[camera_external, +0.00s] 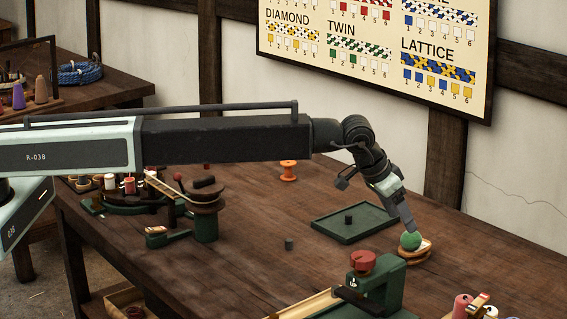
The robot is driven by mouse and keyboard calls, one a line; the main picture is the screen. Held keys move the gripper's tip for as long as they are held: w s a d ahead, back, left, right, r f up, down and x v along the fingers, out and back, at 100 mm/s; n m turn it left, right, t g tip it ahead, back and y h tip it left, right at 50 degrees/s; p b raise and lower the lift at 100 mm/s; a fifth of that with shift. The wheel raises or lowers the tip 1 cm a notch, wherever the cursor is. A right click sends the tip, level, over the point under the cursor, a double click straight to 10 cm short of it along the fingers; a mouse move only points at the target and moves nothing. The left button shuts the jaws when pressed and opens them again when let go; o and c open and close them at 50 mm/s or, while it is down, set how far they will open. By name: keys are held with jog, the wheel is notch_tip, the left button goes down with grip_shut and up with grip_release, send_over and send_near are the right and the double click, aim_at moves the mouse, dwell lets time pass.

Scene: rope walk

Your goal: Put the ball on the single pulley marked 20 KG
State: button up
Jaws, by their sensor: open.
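A green ball (410,241) sits at the left part of a small round wooden piece (416,257) with a pale top, at the right side of the table. This piece looks like a pulley, but I cannot read any 20 KG mark on it. The ball appears to rest on it. My gripper (407,226) points down at the ball from above, with its fingertips at or just over the ball's top. It is open. The fingers overlap, so I cannot tell whether they touch the ball.
A dark green tray (330,234) with a small black peg (348,220) lies left of the ball. A green device with a red knob (362,261) stands in front. Coloured spools are at front right.

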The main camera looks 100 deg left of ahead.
jog(key=p+v, duration=0.3)
jog(key=v, duration=0.3)
jog(key=shift+f, duration=0.1)
jog(key=s+d+f+m+g+h, duration=0.1)
jog(key=s+d, duration=0.6)
jog(key=s, duration=0.5)
jog(key=s+d+f+m+g, duration=0.1)
jog(key=s+d, duration=0.5)
jog(key=s, duration=0.7)
jog(key=s+d+f+m+g+h, duration=0.1)
jog(key=s+d+m+g, duration=0.2)
jog(key=s+d, duration=0.4)
jog(key=s, duration=0.6)
jog(key=shift+d+h, duration=0.3)
jog(key=shift+d, duration=0.05)
